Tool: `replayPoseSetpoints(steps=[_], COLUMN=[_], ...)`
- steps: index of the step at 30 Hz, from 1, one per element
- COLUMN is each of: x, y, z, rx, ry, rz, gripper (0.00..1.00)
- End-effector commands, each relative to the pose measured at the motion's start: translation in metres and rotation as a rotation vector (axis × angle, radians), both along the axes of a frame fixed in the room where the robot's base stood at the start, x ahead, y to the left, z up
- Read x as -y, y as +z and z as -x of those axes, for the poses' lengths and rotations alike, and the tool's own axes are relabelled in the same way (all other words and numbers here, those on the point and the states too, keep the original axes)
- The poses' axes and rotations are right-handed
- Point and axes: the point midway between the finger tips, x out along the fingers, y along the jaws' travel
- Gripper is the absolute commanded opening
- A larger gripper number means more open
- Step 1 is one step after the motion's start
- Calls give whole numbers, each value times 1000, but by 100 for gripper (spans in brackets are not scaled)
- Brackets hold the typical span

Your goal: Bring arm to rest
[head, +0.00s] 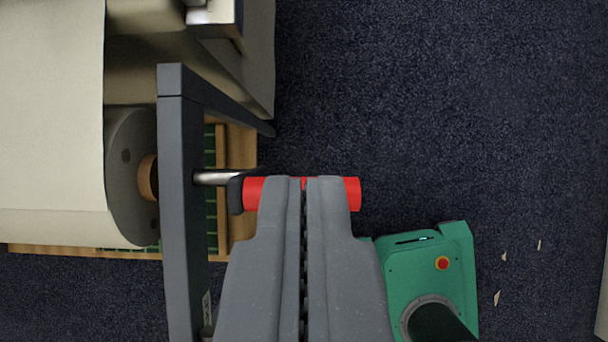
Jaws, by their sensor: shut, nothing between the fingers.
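My gripper (304,182) reaches up from the bottom middle of the head view. Its two grey fingers are together with only a thin dark seam between them, and nothing is held. The fingertips overlap a red cylindrical grip (254,194) in the picture and hide its middle. The red grip shows on both sides of the fingers. I cannot tell whether the fingers touch it. A silver shaft (213,177) runs from the grip's left end to a dark grey frame (178,210).
Left of the frame is a grey roll end (126,165) with pale cloth (50,110) beside it, above a wooden-edged base (237,150). Dark blue carpet (440,90) is mostly clear at right, with several pale scraps (497,298).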

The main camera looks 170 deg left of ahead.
Motion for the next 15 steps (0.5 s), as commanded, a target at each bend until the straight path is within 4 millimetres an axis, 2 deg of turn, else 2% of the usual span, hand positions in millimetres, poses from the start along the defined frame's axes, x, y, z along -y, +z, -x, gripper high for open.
replayPoseSetpoints(steps=[4, 7, 11, 12, 15], x=[8, 27, 69, 84, 121], y=[13, 44, 111, 134, 185], z=[-3, -12, -22, -24, -22], rx=[18, 64, 167, 206, 290], ry=[0, 1, 13, 17, 31], rz=[-5, -17, -35, -40, -43], gripper=[0, 0, 0, 0, 0])
